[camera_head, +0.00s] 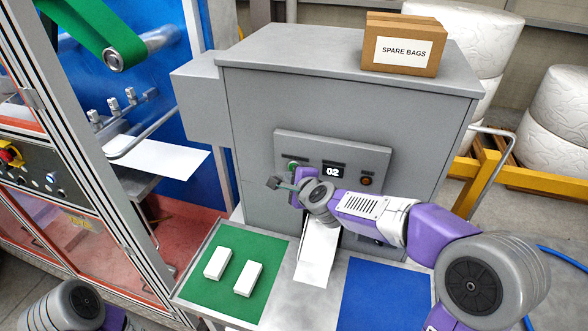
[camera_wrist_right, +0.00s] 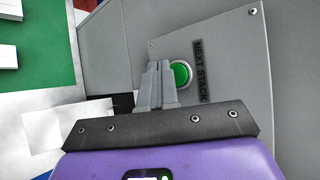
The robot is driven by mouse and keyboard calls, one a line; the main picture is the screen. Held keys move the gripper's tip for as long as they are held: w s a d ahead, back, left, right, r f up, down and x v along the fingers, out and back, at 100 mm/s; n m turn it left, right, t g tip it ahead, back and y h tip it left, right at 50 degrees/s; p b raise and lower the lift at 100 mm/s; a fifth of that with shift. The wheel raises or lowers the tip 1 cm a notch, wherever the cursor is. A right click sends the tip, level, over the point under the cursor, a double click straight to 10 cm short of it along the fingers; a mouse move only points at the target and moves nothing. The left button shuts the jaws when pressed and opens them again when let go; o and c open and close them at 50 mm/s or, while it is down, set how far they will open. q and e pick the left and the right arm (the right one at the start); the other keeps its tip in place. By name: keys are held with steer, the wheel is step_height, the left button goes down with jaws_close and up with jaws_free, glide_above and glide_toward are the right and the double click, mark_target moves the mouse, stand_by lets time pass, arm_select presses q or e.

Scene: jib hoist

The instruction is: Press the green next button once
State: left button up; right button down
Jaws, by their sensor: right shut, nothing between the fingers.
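The green button (camera_head: 293,166) is on the left of the grey control panel on the machine's front. In the right wrist view the round green button (camera_wrist_right: 181,74) sits beside a dark label reading NEXT STACK (camera_wrist_right: 199,72). My right gripper (camera_head: 297,180) is in front of the panel, just below the button. In the right wrist view its fingers (camera_wrist_right: 158,70) are shut together and empty, with their tips close beside the button's left edge. I cannot tell whether they touch the panel. My left gripper is not in view.
Below are a green mat (camera_head: 212,292) with two white blocks, a white sheet in the chute (camera_head: 316,255), and a blue mat (camera_head: 385,297). A SPARE BAGS box (camera_head: 403,45) sits on top.

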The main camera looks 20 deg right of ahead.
steer(key=shift+w, duration=0.1)
steer(key=shift+w+d, duration=0.25)
steer(key=shift+w, duration=0.05)
steer(key=shift+w+d, duration=0.3)
steer(key=shift+w, duration=0.05)
stand_by(0.8)
stand_by(0.4)
steer(key=shift+s+a, duration=0.5)
steer(key=shift+s, duration=0.25)
steer(key=shift+s+a, duration=0.7)
steer(key=shift+s, duration=0.35)
steer(key=shift+s+a, duration=0.7)
steer(key=shift+s, duration=0.3)
